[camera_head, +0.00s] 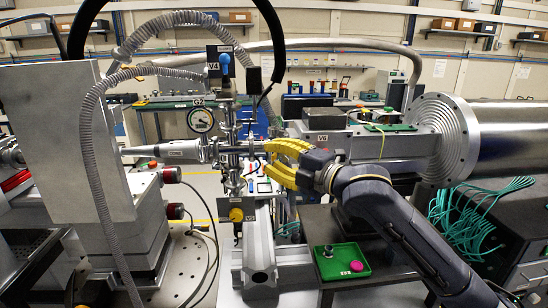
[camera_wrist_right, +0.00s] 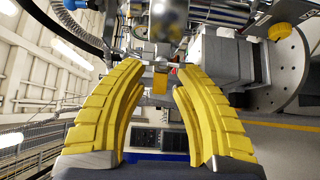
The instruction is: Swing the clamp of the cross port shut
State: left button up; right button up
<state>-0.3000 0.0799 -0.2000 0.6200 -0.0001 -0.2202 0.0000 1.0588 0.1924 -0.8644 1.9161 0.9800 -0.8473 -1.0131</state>
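The steel cross (camera_head: 230,150) stands in the middle of the head view, in a vertical stack of pipe fittings. Horizontal bars reach from its right side towards my right gripper (camera_head: 268,158). I cannot make out the clamp or how far it stands open. My right gripper comes in from the right, with its yellow fingertips close to the right of the cross. In the right wrist view, its fingers (camera_wrist_right: 157,73) are apart, with metal fittings (camera_wrist_right: 160,66) showing beyond the gap. I cannot tell whether they touch anything. My left gripper is not in view.
A gauge (camera_head: 201,120) and the blue-handled V4 valve (camera_head: 225,62) sit above the cross; a yellow knob (camera_head: 236,214) sits below. A grey corrugated hose (camera_head: 92,150) loops at left. A green tray (camera_head: 342,262) lies at the front right. A large steel cylinder (camera_head: 510,140) fills the right.

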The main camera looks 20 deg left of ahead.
grip_shut()
